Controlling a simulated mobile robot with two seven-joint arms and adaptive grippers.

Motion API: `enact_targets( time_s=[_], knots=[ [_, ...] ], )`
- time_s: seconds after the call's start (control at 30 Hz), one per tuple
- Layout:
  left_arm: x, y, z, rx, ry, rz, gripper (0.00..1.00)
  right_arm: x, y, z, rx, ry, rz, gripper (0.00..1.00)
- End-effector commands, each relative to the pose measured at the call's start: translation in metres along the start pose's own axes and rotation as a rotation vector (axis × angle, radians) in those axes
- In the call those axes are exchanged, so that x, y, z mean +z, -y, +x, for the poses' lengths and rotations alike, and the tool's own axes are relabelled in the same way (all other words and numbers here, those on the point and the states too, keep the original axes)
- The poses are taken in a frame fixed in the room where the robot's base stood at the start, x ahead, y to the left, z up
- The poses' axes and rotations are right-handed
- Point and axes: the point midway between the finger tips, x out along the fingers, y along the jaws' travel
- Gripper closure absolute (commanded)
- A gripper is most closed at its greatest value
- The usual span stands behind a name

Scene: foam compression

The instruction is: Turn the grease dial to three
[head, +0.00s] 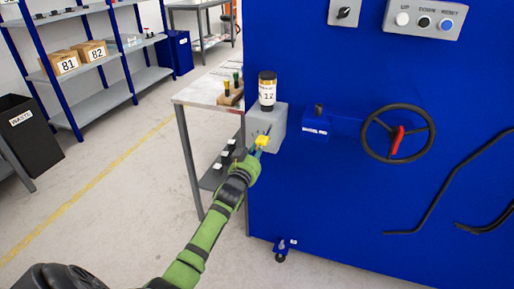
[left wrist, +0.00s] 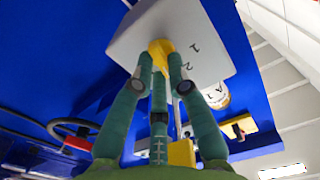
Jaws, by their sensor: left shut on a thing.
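The grease dial is a yellow knob (head: 262,141) on the front of a light grey box (head: 280,116) fixed to the blue machine's left edge. My left gripper (head: 259,150) reaches up to the dial and is shut on it. In the left wrist view the fingers (left wrist: 160,62) close around the yellow dial (left wrist: 161,46). The digits 1 and 2 show on the grey box face (left wrist: 213,55) beside it. Other digits and the dial's pointing direction are hidden or too small to tell. My right gripper is not in view.
A handwheel (head: 398,133) with a red handle sticks out from the blue machine (head: 340,200) at the right. A grey table (head: 203,92) stands behind at the left. The floor at left is open.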

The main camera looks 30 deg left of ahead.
Motion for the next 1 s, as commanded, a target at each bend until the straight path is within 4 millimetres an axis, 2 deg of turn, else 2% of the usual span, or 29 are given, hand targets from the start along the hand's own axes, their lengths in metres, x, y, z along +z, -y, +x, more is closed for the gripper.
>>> enact_targets(
  time_s=[0.2, 0.83, 0.87, 0.9, 0.93, 1.0],
  knots=[
    [0.0002, -0.0004, 0.0000, 0.000, 0.000, 0.096, 1.00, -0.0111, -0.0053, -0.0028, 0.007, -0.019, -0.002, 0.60],
    [0.0009, -0.0006, 0.0001, 0.000, 0.000, 0.142, 1.00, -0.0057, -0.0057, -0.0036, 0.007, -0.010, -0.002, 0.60],
    [0.0009, -0.0006, 0.0001, 0.000, 0.000, 0.142, 0.79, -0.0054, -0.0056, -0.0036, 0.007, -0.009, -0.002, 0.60],
    [0.0008, -0.0006, 0.0001, 0.000, 0.000, 0.142, 0.63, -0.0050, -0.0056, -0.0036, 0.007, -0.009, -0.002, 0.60],
    [0.0008, -0.0006, 0.0001, 0.000, 0.000, 0.142, 0.59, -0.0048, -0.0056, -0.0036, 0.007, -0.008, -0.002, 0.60],
    [0.0008, -0.0006, 0.0001, 0.000, 0.000, 0.141, 0.59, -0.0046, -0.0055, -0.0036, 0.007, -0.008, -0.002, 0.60]
  ],
)
